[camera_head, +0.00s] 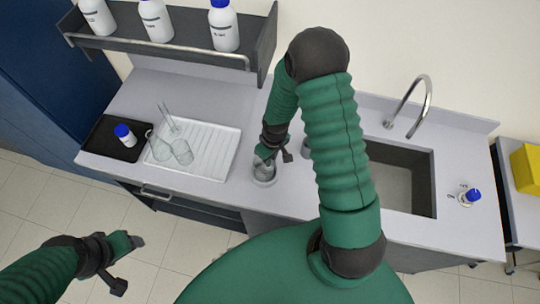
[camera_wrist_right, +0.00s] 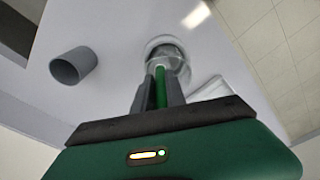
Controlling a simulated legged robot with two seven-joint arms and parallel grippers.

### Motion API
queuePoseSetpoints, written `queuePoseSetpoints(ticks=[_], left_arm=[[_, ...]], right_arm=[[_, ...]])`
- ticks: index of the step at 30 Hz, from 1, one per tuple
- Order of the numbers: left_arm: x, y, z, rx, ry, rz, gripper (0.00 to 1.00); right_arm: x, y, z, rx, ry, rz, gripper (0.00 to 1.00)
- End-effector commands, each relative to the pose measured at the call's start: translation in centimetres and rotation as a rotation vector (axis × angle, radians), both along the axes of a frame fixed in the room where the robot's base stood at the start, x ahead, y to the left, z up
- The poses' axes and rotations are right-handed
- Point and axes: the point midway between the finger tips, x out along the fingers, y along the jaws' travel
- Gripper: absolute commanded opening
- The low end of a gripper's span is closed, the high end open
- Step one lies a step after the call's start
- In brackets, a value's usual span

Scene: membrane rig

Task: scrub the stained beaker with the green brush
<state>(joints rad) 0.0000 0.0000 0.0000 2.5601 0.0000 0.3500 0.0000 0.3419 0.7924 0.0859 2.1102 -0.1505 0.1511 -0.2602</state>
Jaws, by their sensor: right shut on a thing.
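The beaker (camera_head: 263,177) stands on the counter left of the sink, directly below my right gripper (camera_head: 274,152). In the right wrist view the clear beaker (camera_wrist_right: 168,45) is in front of the fingers, with a greyish inside; I cannot make out the stain. My right gripper (camera_wrist_right: 158,92) is shut on the green brush (camera_wrist_right: 160,85), whose handle points into the beaker's mouth. How deep the brush head sits is hidden. My left gripper (camera_head: 127,264) is open and empty, low over the floor in front of the counter.
A grey cup (camera_wrist_right: 73,65) stands beside the beaker. A white drying rack (camera_head: 212,150) with glassware and a black tray (camera_head: 105,140) with a bottle lie left. The sink (camera_head: 398,180) and tap (camera_head: 425,90) are right. A bottle shelf (camera_head: 180,48) hangs above.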

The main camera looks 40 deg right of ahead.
Motion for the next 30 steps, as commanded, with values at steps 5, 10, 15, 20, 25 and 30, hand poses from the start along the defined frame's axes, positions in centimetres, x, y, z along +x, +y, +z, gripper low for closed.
queuePoseSetpoints(ticks=[5, 10, 15, 20, 25, 30], left_arm=[[0.0, 0.0, -0.2, 0.000, 0.000, 0.000, 0.65], [0.0, 0.0, -0.2, 0.000, 0.000, 0.000, 0.65], [0.0, 0.0, -0.3, 0.000, 0.000, 0.000, 0.65], [0.0, 0.0, -0.4, 0.000, 0.000, 0.000, 0.65], [0.0, 0.0, -0.4, 0.000, 0.000, 0.000, 0.65], [0.0, 0.0, 1.0, 0.000, 0.000, 0.000, 0.65]], right_arm=[[0.0, 0.0, -0.3, 0.000, -0.001, 0.000, 0.00], [0.0, 0.1, -0.3, 0.000, 0.000, 0.000, 0.00], [0.4, 0.8, -0.3, 0.000, 0.000, 0.000, 0.00], [0.7, 1.4, -0.3, 0.000, 0.001, 0.000, 0.00], [0.7, 1.3, -0.3, 0.000, 0.000, 0.000, 0.00], [0.7, 1.3, 1.3, 0.000, 0.000, 0.000, 0.00]])
